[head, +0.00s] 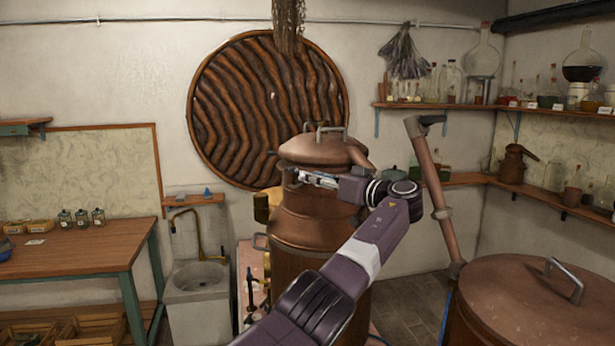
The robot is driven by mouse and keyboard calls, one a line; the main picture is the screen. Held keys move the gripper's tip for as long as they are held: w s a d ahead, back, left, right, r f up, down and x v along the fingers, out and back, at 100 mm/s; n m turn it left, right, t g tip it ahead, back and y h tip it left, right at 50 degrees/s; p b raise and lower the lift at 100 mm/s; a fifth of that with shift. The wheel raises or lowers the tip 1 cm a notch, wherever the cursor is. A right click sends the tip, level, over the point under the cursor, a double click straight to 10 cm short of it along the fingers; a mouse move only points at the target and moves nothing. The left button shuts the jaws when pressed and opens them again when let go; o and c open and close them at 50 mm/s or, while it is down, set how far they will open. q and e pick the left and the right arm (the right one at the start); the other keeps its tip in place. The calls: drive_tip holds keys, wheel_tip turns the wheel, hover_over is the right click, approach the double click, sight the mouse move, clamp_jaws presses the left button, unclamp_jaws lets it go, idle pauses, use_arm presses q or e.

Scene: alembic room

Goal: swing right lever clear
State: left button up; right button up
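A copper still pot (300,226) with a domed copper lid (322,150) stands in the middle of the head view. The lid has a metal handle (331,128) on top. My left gripper (303,177) reaches across the front of the pot at rim height, its fingers pointing left. Whether it touches the rim or holds anything is too small to tell. My wrist and forearm cover the right side of the pot, and I cannot make out a right lever there. My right gripper is not in view.
A second copper vessel (535,308) with a handled lid stands at the front right. A slanted copper pipe (430,180) rises between the vessels. A green-legged wooden table (75,250) and a stone sink (197,283) are left. Shelves (545,196) with glassware line the right wall.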

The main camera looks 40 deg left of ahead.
use_arm(q)
drive_tip(key=s+d, duration=0.1)
drive_tip(key=d, duration=0.7)
drive_tip(key=shift+d, duration=0.15)
drive_tip(key=shift+d+f, duration=0.1)
